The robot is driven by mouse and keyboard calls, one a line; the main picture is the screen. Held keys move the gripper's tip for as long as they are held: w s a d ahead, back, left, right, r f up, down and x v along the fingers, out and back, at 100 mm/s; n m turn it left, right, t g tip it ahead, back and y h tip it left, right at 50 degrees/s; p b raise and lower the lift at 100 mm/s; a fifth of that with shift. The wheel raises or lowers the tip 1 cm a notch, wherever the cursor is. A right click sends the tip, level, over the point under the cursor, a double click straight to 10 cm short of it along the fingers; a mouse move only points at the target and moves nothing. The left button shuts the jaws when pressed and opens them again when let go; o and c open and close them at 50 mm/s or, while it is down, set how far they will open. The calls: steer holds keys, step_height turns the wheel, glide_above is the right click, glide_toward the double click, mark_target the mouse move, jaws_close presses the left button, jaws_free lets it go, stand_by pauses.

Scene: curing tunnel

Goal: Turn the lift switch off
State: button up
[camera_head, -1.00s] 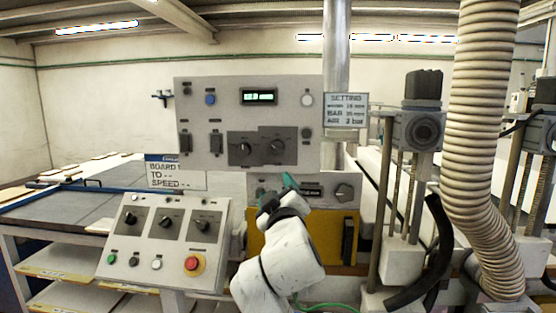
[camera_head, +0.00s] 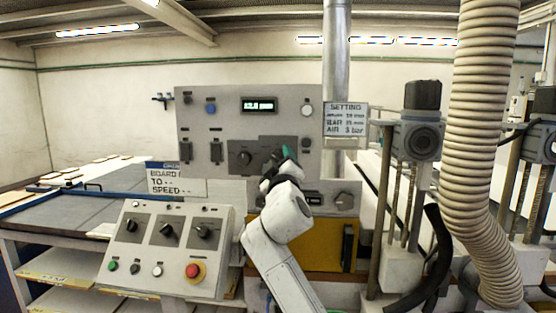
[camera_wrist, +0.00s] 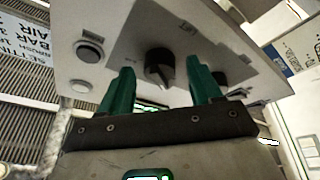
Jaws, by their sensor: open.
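A grey upper control panel (camera_head: 225,110) carries two black rotary knobs. The left knob (camera_head: 244,158) is clear in the head view. My gripper (camera_head: 287,153) is in front of the right one and hides it there. In the wrist view, my gripper (camera_wrist: 163,85) has its two green fingers apart. That black rotary knob (camera_wrist: 159,67) shows beyond and between the fingertips, its grip bar tilted. I see no contact. A second knob (camera_wrist: 219,79) is partly hidden behind the right finger.
A sloped lower console (camera_head: 165,262) has three rotary switches, small buttons and a red emergency button (camera_head: 193,271). A setting sign (camera_head: 346,119) hangs right of the upper panel. A lit display (camera_head: 259,105) sits above the knobs. A ribbed hose (camera_head: 478,150) stands at right.

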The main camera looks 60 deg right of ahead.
steer(key=shift+c, duration=0.5)
steer(key=c, duration=0.9)
steer(key=shift+c, duration=0.2)
steer(key=shift+w+f+m+b, duration=0.1)
steer(key=shift+f+m+b, duration=0.15)
steer(key=shift+b, duration=0.35)
steer(key=m+g+h+b, duration=0.1)
steer(key=m+b, duration=0.2)
steer(key=b, duration=0.1)
steer(key=m+g+h+b, duration=0.1)
steer(key=m+b, duration=0.3)
steer(key=b, duration=0.1)
steer(key=m+g+b, duration=0.2)
steer(key=m+b, duration=0.1)
steer(key=b, duration=0.1)
steer(key=shift+w+a+f+m+h+b, duration=0.1)
steer(key=shift+w+m+h+b, duration=0.2)
steer(key=shift+m+h, duration=0.1)
steer(key=m+g+b, duration=0.1)
steer(key=m+b, duration=0.1)
steer(key=m, duration=0.1)
steer(key=shift+r+g+h+b, duration=0.2)
steer(key=shift+g+h+b, duration=0.1)
steer(key=shift+g, duration=0.1)
steer(key=shift+r+m, duration=0.1)
steer(key=shift+m, duration=0.35)
